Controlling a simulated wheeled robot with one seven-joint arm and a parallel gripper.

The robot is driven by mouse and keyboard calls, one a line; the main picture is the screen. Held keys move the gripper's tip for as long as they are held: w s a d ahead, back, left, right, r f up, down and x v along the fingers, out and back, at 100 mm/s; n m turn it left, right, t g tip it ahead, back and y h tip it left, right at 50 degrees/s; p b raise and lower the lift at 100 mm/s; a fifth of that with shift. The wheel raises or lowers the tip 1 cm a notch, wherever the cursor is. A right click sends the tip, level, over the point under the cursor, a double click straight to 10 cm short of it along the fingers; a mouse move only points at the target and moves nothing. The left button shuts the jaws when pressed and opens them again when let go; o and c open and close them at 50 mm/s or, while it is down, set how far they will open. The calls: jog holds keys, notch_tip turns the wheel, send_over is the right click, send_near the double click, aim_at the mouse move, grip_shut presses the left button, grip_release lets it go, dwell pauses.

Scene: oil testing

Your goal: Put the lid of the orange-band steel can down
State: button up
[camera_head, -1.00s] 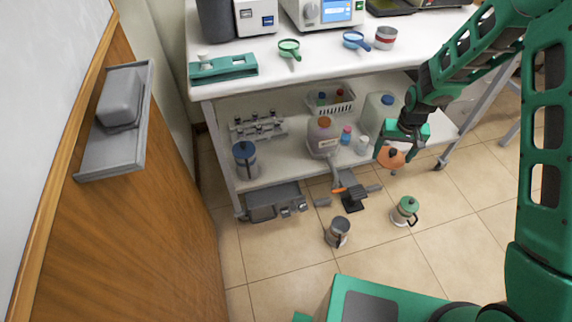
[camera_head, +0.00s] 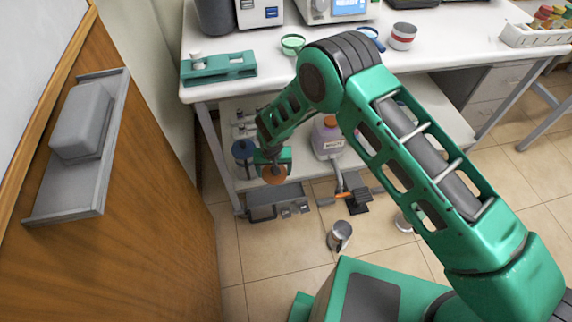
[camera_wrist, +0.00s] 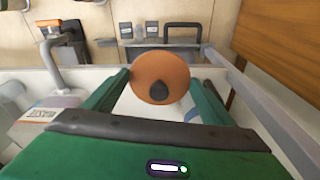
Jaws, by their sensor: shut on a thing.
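The orange lid (camera_head: 274,176) with a dark knob is held at my gripper (camera_head: 272,163), near the left part of the cart's lower shelf. In the wrist view the same lid (camera_wrist: 152,68) sits between the two green fingers of my gripper (camera_wrist: 160,80). It hangs clear of the shelf as far as I can tell. A steel can (camera_head: 339,236) without a lid stands on the floor in the head view; I cannot make out an orange band on it.
My arm hides the shelf's right part and most of another can (camera_head: 403,223).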

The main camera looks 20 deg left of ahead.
jog(key=shift+w+a+f, duration=0.15)
jog(key=shift+a+f, duration=0.1)
jog(key=shift+f, duration=0.05)
jog(key=w+f, duration=0.2)
jog(key=w, duration=0.1)
jog(key=w+f, duration=0.2)
jog(key=w, duration=0.2)
jog(key=w+f, duration=0.2)
jog(key=w, duration=0.2)
jog(key=shift+d+f, duration=0.2)
jog(key=shift+f, duration=2.15)
jog(key=o, duration=1)
jog(key=r, duration=0.7)
jog(key=shift+s+d+r, duration=0.15)
jog(key=shift+s+r, duration=0.1)
jog(key=shift+s, duration=0.15)
jog(key=shift+d, duration=0.1)
